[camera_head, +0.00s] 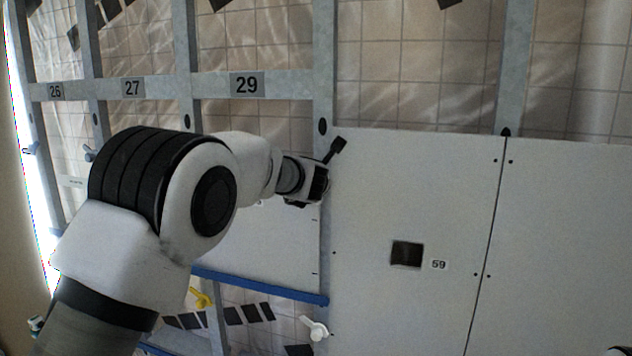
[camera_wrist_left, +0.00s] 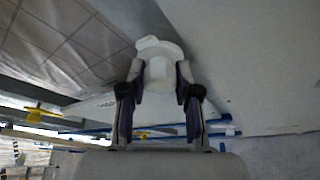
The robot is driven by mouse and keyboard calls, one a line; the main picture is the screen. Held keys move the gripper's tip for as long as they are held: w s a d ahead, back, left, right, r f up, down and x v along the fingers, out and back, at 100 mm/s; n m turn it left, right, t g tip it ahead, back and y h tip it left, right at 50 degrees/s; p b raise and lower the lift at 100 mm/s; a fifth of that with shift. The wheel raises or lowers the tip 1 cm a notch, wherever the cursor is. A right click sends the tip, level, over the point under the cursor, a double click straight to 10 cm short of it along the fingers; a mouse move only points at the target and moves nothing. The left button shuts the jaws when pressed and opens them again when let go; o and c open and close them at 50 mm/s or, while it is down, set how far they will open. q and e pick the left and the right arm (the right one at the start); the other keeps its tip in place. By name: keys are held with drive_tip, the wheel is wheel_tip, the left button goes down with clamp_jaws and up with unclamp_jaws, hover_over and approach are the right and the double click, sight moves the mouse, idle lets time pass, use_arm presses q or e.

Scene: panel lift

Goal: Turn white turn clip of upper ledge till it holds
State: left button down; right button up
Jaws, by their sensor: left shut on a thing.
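My left gripper (camera_head: 328,163) reaches the steel post at the upper left corner of the panel marked 59. In the left wrist view, my left gripper (camera_wrist_left: 158,74) has its two fingers closed on a white turn clip (camera_wrist_left: 158,48). The clip's rounded head shows between and beyond the fingertips, close to a pale panel edge. In the head view the gripper and wrist hide this clip.
The white panel (camera_head: 410,200) has a square dark opening. A blue ledge (camera_head: 260,285) runs lower left, with another white clip (camera_head: 314,328) and a yellow clip (camera_head: 200,298) below it. Steel posts and a rail (camera_head: 190,85) with number labels stand behind my arm.

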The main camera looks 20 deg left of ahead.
use_arm(q)
drive_tip(key=shift+r, duration=0.35)
drive_tip(key=c, duration=0.8)
unclamp_jaws()
drive_tip(key=shift+w+f, duration=0.1)
drive_tip(key=shift+w+a+f, duration=0.1)
drive_tip(key=shift+f, duration=0.2)
drive_tip(key=v, duration=1.2)
drive_tip(key=shift+w+a, duration=0.1)
drive_tip(key=shift+f, duration=0.1)
